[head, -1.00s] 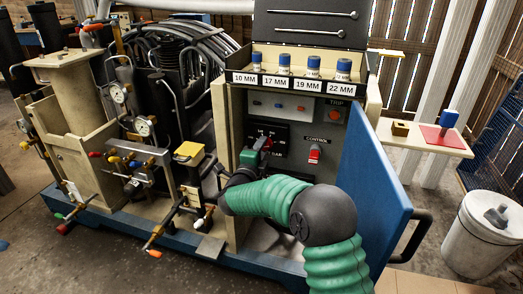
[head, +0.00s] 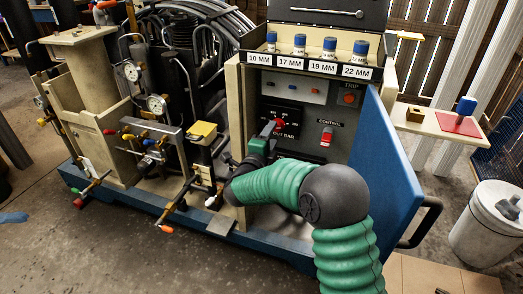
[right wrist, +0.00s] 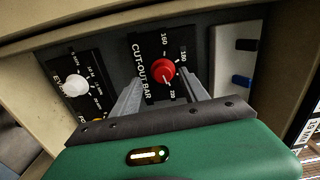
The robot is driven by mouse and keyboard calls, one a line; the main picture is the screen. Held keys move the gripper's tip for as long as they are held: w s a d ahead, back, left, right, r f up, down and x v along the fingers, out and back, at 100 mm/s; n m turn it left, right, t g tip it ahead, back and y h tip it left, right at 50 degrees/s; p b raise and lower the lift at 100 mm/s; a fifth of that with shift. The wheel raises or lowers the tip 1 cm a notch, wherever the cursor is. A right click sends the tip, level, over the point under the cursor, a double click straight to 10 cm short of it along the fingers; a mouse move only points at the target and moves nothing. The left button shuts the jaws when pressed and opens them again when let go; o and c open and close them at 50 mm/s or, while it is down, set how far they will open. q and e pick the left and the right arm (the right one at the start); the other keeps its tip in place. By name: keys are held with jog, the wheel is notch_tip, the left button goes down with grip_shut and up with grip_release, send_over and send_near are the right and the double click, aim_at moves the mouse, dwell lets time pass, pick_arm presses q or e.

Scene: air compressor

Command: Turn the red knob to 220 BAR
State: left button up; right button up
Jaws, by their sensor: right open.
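The red knob (head: 279,123) sits on a black dial plate marked CUT-OUT BAR (right wrist: 140,75) on the control panel. In the right wrist view the red knob (right wrist: 162,70) lies ahead of and between my two finger tips. Printed numbers 160, 180 and 220 show around it; I cannot tell exactly where the knob points. My right gripper (right wrist: 161,83) is open, its fingers on either side of the knob's lower part; contact is not clear. In the head view my right gripper (head: 268,136) reaches the dial from below. My left gripper is not in view.
A white knob (right wrist: 75,83) is on the neighbouring dial. A red control switch (head: 326,136) and a TRIP button (head: 349,98) are right of the cut-out dial. The open blue door (head: 385,165) stands beside my right arm. Labelled sockets (head: 330,48) sit above.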

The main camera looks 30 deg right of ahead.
jog(key=p+v, duration=0.3)
jog(key=v, duration=1)
jog(key=shift+s+a, duration=0.15)
